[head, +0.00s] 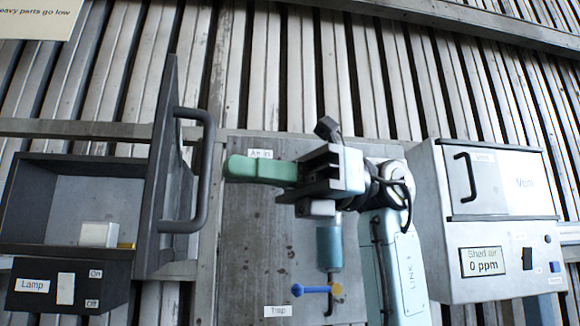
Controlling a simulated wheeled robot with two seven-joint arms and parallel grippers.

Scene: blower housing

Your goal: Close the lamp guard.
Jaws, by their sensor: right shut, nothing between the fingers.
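The lamp box (62,250), labelled Lamp, is at the left with its front open. Its dark guard (158,165) stands swung out at the box's right side, seen nearly edge-on. A dark bar handle (206,170) is on the guard's right face. A pale block and a small brass-coloured part show inside the box. My right gripper (303,186) is shut and empty, to the right of the guard handle and apart from it in the picture. My left gripper is not in view.
A green lever (260,170) by the Air in label lies between guard handle and gripper in the picture; contact is unclear. Below are a light-blue cylinder (329,246) and a blue-handled valve (312,290). A vent box (487,215) with a closed door stands right.

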